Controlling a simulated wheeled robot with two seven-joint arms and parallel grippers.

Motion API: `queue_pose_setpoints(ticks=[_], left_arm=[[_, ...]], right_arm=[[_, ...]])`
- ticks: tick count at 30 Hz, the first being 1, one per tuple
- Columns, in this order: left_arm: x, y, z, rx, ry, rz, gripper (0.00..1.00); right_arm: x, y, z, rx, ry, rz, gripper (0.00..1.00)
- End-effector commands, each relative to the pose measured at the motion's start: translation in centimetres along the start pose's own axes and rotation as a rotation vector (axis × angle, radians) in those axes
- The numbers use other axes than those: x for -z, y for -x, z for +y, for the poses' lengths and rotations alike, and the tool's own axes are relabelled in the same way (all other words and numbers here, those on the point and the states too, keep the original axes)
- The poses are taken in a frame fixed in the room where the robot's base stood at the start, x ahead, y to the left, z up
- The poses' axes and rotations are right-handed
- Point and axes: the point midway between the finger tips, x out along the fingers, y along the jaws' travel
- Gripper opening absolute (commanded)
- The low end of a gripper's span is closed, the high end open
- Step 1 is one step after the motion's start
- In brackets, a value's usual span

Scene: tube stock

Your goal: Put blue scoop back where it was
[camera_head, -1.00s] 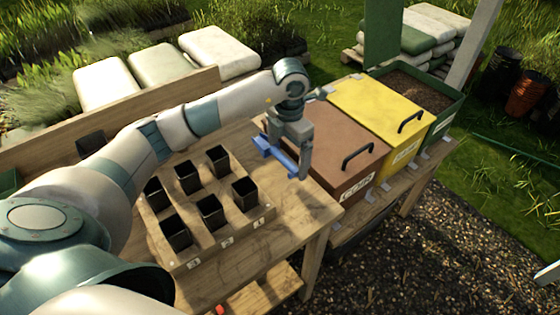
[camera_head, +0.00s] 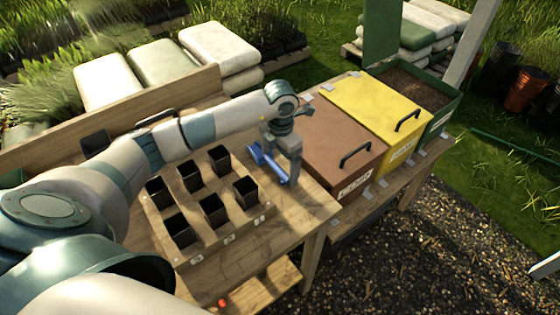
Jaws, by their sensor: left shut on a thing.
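The blue scoop (camera_head: 268,162) is held by my left gripper (camera_head: 284,174) over the table, just left of the brown lidded bin. My left gripper is shut on it and points down. The scoop hangs low over the table top, and I cannot tell whether it touches the wood. The gripper hides part of the scoop. My right gripper is not in view.
A wooden tray (camera_head: 224,238) with several black pots stands left of the scoop. The brown bin (camera_head: 335,140) and yellow bin (camera_head: 375,105) are shut. A green bin (camera_head: 446,112) of soil is open. Bare table (camera_head: 285,210) lies in front of the scoop.

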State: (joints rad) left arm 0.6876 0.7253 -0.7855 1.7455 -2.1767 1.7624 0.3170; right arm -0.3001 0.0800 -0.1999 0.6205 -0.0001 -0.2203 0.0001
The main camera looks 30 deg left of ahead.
Motion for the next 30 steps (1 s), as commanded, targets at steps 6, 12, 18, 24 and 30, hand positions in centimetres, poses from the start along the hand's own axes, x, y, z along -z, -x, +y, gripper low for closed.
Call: queue_pose_setpoints(ticks=[6, 12, 18, 24, 30], left_arm=[[0.0, -0.2, 0.0, 0.0, -0.001, -0.001, 0.31], [0.0, -0.6, 0.0, -0.001, -0.001, -0.001, 0.31], [0.0, -0.4, 0.0, 0.0, -0.001, 0.0, 1.0], [0.0, -0.2, 0.0, 0.0, -0.001, 0.0, 1.0], [-0.1, 0.9, 0.1, -0.002, -0.001, -0.004, 1.0]], right_arm=[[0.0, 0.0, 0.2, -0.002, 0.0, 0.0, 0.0], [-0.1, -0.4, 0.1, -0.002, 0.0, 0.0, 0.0], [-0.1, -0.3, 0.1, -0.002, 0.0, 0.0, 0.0], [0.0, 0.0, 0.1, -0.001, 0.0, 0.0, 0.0], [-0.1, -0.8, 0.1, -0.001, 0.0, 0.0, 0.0]])
